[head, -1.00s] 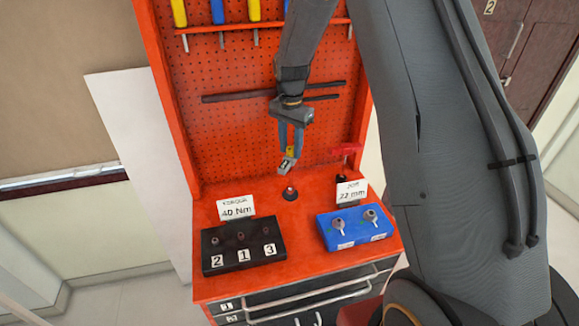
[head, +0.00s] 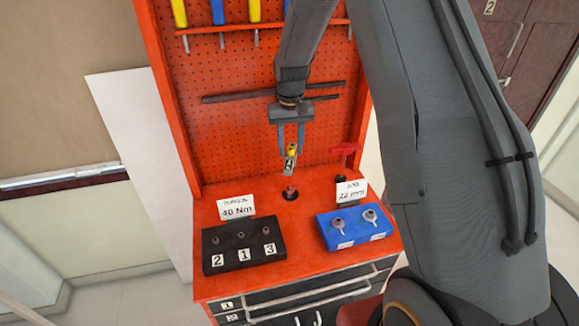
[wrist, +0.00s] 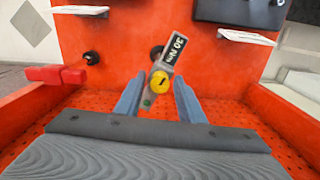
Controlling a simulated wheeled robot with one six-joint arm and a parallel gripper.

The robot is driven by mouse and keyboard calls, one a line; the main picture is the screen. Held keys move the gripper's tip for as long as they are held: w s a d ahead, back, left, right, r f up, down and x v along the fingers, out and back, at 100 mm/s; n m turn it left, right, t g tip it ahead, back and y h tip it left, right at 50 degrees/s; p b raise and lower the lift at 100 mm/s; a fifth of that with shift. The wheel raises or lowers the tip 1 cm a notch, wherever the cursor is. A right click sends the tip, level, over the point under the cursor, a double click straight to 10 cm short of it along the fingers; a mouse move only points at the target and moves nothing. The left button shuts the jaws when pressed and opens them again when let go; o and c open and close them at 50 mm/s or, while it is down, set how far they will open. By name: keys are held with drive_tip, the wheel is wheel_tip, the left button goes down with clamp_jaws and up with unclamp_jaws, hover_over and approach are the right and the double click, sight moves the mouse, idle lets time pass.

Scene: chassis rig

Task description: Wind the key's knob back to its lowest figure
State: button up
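The key is a short tool with a round yellow knob (wrist: 160,80) and a black and white label (wrist: 174,47) that seems to read 30 Nm. My gripper (wrist: 161,83) points down, and its two blue-grey fingertips lie close on either side of the knob; it appears shut on the key. In the head view my gripper (head: 291,148) is above the bench, with the key's label (head: 290,163) just below the fingers. The key hangs over a round black fitting (head: 290,193), seemingly apart from it. The knob's dark mark is too small to read surely.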

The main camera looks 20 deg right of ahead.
idle(0.5)
drive_tip(key=m, duration=1.1)
drive_tip(key=shift+o, duration=0.2)
drive_tip(key=shift+c, duration=1.4)
